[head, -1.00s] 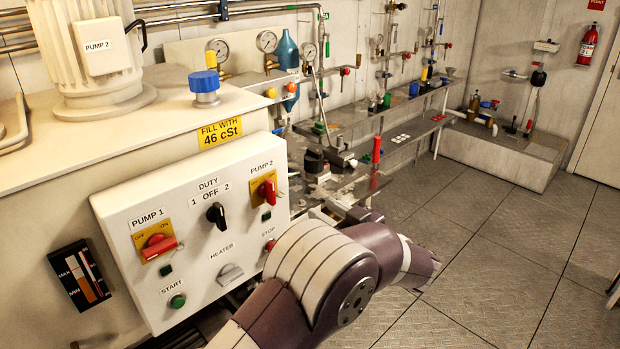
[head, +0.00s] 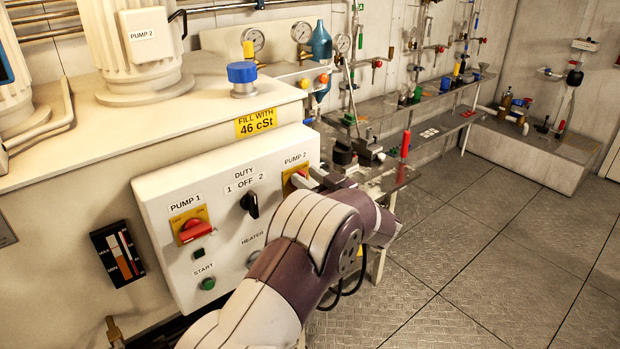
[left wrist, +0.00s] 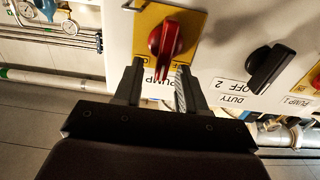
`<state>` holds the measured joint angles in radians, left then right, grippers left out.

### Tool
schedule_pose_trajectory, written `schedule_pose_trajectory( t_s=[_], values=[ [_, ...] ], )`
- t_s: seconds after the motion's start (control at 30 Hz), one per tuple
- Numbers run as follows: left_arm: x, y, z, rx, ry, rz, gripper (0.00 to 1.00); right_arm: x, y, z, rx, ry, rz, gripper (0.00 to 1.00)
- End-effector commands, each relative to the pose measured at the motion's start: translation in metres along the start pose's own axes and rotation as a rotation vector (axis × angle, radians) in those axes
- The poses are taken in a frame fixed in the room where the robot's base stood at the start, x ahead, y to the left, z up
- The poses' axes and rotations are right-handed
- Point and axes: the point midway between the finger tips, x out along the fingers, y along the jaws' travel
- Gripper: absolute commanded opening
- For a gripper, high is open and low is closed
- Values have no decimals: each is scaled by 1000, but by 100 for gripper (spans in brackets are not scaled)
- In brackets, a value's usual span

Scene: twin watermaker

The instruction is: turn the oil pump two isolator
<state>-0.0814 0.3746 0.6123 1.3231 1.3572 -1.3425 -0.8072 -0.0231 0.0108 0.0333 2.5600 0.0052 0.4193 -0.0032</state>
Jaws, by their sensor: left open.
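The pump two isolator is a red rotary handle on a yellow plate at the upper right of the white control panel (head: 160,200). In the head view the red handle (head: 299,176) is partly hidden by my gripper. In the left wrist view, which sees the panel upside down, the red handle (left wrist: 165,40) stands nearly vertical on its plate. My left gripper (head: 318,178) is open, its fingers just in front of the panel. In the wrist view its fingertips (left wrist: 160,72) lie either side of the handle's near end; contact cannot be told. My right gripper is not in view.
The black duty switch (head: 250,203) and red pump one isolator (head: 194,230) sit further left on the panel. The green start button (head: 208,284) is below. A steel bench (head: 385,155) with valves and gauges stands behind. Open floor (head: 470,270) lies right.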

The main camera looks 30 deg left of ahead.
Motion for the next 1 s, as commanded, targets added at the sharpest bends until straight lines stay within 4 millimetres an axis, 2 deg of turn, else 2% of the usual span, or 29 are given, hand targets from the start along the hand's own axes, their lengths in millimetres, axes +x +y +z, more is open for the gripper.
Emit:
schedule_pose_trajectory(
  t_s=[0.07, 0.1, 0.17, 0.2, 0.57, 0.77, 1.0],
  values=[
    [0, 0, 0, 0, 0, 0, 37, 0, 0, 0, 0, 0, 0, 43],
    [0, 0, 0, 0, 0, 0, 24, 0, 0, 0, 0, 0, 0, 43],
    [0, 0, 0, 0, 0, 0, 5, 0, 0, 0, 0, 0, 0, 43],
    [0, 0, 0, 0, 0, 0, 0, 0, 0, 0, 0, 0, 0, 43],
    [-1, -1, 2, -36, 0, 0, 0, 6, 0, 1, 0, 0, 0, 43],
    [-1, -4, 5, -145, -1, 0, 0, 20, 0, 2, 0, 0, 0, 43],
    [-1, -10, 8, -358, 0, -1, 0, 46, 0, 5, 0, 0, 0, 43]
  ],
)
